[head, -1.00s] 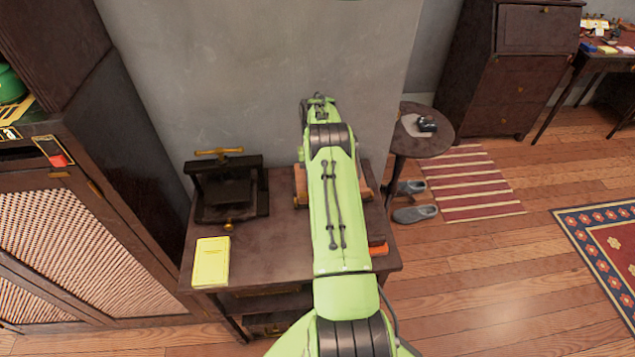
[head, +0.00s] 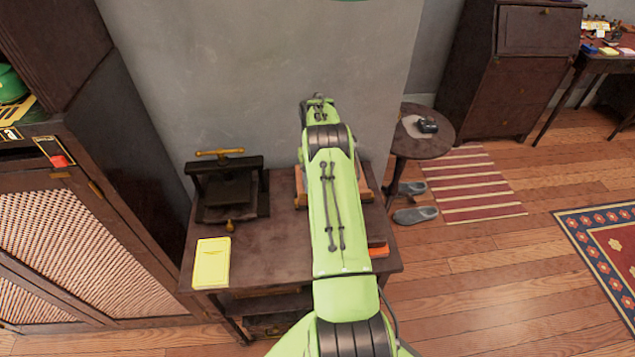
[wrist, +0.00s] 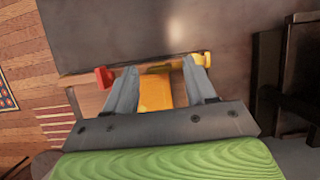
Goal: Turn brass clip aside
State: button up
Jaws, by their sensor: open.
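My gripper (wrist: 160,66) is open, its two grey fingers spread above the small dark table (head: 270,250). In the wrist view an orange-yellow piece (wrist: 156,92) shows between the fingers, with nothing clearly gripped. A red end piece (wrist: 105,77) is beside the left finger and a small yellow, brass-like piece (wrist: 205,60) is beside the right one. I cannot tell which of these is the brass clip. In the head view my green arm hides the gripper and the middle of a brown wooden item (head: 366,192) at the table's back.
A dark press (head: 232,190) with a brass handle stands at the table's back left. A yellow booklet (head: 211,264) lies at its front left. A cabinet (head: 60,240) is close on the left, a wall behind, and a round side table (head: 422,145) on the right.

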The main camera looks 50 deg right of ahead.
jog(key=p+v, duration=0.5)
jog(key=v, duration=0.2)
jog(key=shift+r+p, duration=0.25)
jog(key=shift+p, duration=0.05)
dwell(0.3)
